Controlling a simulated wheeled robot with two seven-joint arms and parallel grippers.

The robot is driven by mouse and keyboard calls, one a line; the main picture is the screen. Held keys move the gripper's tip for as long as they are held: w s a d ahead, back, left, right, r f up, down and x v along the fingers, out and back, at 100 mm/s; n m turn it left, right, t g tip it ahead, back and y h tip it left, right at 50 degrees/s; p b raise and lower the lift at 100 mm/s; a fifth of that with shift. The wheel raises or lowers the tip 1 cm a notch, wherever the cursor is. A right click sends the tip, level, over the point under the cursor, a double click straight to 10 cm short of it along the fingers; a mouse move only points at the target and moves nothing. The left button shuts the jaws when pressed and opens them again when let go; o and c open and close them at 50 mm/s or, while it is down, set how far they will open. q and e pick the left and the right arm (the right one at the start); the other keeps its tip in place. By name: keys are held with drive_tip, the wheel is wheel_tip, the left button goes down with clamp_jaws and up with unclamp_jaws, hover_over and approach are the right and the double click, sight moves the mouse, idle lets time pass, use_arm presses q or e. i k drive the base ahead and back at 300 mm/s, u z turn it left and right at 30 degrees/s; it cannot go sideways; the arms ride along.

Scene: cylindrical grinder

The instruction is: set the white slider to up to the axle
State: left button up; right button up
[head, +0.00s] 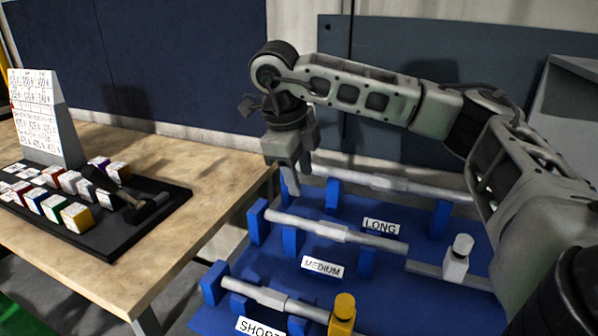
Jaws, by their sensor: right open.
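The white slider (456,262) is a small upright block with a round white knob. It stands on a grey rail at the right of the blue fixture, to the right of the medium axle (335,232), with a gap between it and the axle's right end. The axle rests level in blue supports behind the "MEDIUM" label. My right gripper (297,181) points down, open and empty, above the back left of the fixture, left of and well away from the slider. My right forearm spans the upper right. My left gripper is not in view.
The blue fixture (270,262) also holds a long axle (400,184) behind and a short axle (270,299) in front, with a yellow slider (343,315) by the short one. A wooden table (185,165) at left bears a black tray (112,243) of coloured blocks and a sign.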

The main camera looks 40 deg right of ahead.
sight(455, 264)
drive_tip(key=k, duration=1)
